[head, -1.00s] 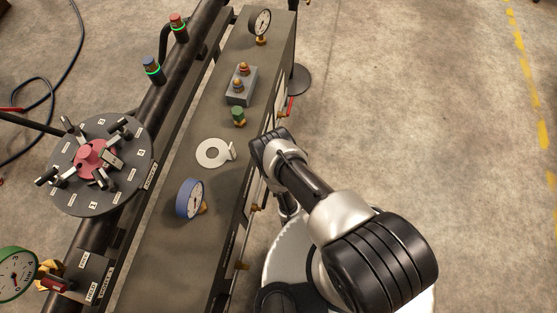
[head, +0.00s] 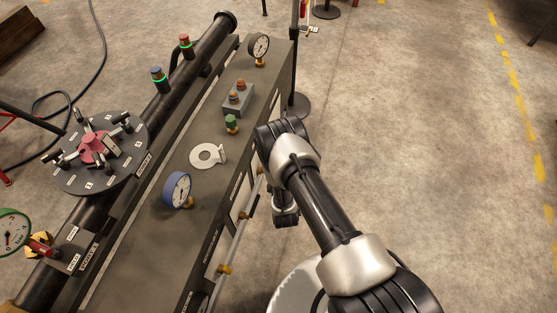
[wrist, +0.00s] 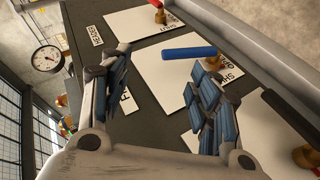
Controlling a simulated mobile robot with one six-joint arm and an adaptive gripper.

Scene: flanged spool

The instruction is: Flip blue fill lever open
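The blue lever (wrist: 188,53) shows in the wrist view as a blue bar lying across a white plate (wrist: 172,82) on the dark panel. Its brass pivot (wrist: 196,73) is partly hidden by the right finger. My gripper (wrist: 162,62) is open and empty, with the lever beyond and between its fingertips. I cannot tell whether either finger touches it. In the head view the blue lever cannot be made out and my gripper is hidden behind my arm.
A black lever (wrist: 288,118) with a brass pivot lies at the right of the wrist view; another brass valve (wrist: 159,14) is at the top. In the head view, gauges including a blue one (head: 177,190) stand on the bench top. Floor to the right is clear.

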